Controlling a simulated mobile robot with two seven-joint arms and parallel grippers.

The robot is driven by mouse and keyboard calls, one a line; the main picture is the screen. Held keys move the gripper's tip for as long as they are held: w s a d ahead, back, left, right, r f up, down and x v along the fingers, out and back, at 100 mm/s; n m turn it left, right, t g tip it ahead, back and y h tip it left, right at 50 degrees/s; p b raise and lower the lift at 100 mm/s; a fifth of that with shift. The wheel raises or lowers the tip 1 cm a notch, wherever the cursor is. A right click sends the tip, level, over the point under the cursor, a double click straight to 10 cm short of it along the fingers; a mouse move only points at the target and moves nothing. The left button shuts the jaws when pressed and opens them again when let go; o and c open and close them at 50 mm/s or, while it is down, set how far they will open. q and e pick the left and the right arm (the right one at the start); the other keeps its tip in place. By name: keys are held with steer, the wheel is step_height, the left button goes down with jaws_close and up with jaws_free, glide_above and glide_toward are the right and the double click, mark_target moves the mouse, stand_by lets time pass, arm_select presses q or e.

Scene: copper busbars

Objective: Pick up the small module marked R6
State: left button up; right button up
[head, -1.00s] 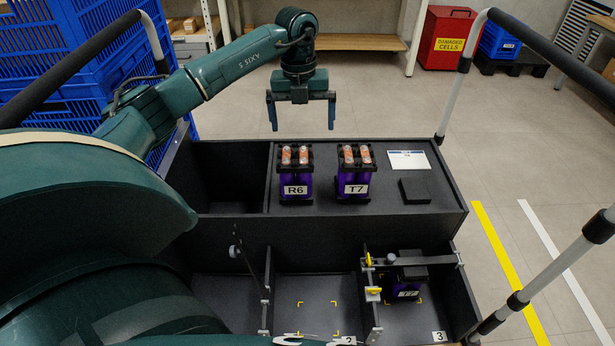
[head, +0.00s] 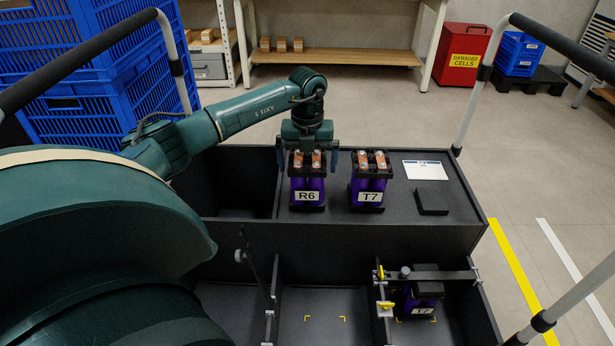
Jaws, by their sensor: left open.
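The small module marked R6 (head: 307,190) stands upright on the black upper deck. It is purple with black end pieces, two copper-coloured tops and a white label. My left gripper (head: 307,160) is open, pointing down at the module's upper end, just behind or around it. Its fingers show at either side of the module's top, and I cannot tell whether they touch it. A similar module marked T7 (head: 369,187) stands just to the right. My right gripper is not in view.
A white card (head: 425,170) and a black block (head: 432,201) lie right of T7. Below are compartments, one holding a clamped module (head: 424,303) under a bar (head: 432,275). An open bin (head: 238,185) lies left of R6. Cart rails rise at both sides.

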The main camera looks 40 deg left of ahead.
arm_select(q)
steer(key=shift+f, duration=0.25)
steer(key=shift+c, duration=0.4)
steer(key=c, duration=1.9)
steer(key=shift+w+r, duration=0.1)
steer(key=shift+r, duration=0.15)
steer(key=shift+c, duration=0.2)
